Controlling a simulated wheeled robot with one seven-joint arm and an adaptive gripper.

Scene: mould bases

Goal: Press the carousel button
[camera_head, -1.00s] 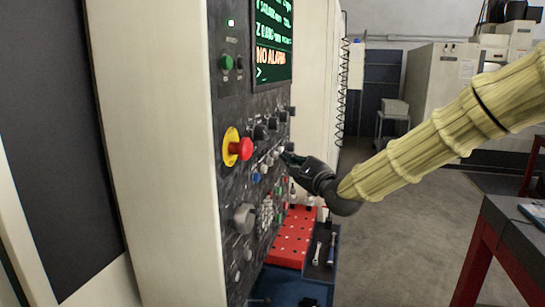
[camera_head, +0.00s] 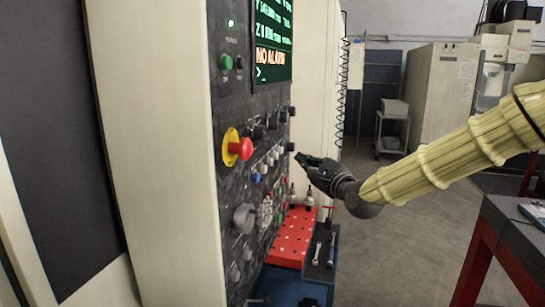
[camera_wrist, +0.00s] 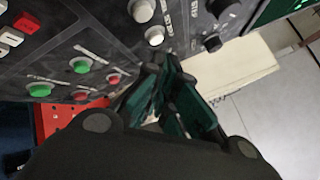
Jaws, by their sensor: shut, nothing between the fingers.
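The machine's control panel (camera_head: 232,190) carries several buttons and knobs. I cannot read their labels, so I cannot tell which is the carousel button. My gripper (camera_head: 300,158) is shut and empty, a little to the right of the panel face, with a visible gap. In the wrist view my fingertips (camera_wrist: 162,62) lie just below a small white button (camera_wrist: 154,36), and a larger white button (camera_wrist: 142,10) is above it. Green buttons (camera_wrist: 80,65) and red buttons (camera_wrist: 114,79) are to the left of the fingers.
A red-and-yellow emergency stop (camera_head: 240,149) sticks out of the panel. Black knobs (camera_head: 262,131) sit beside it. Below the gripper are a red perforated rack (camera_head: 292,240) and a dark tray (camera_head: 321,262) with tools. A dark-topped table (camera_head: 520,235) stands at right. Floor between is clear.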

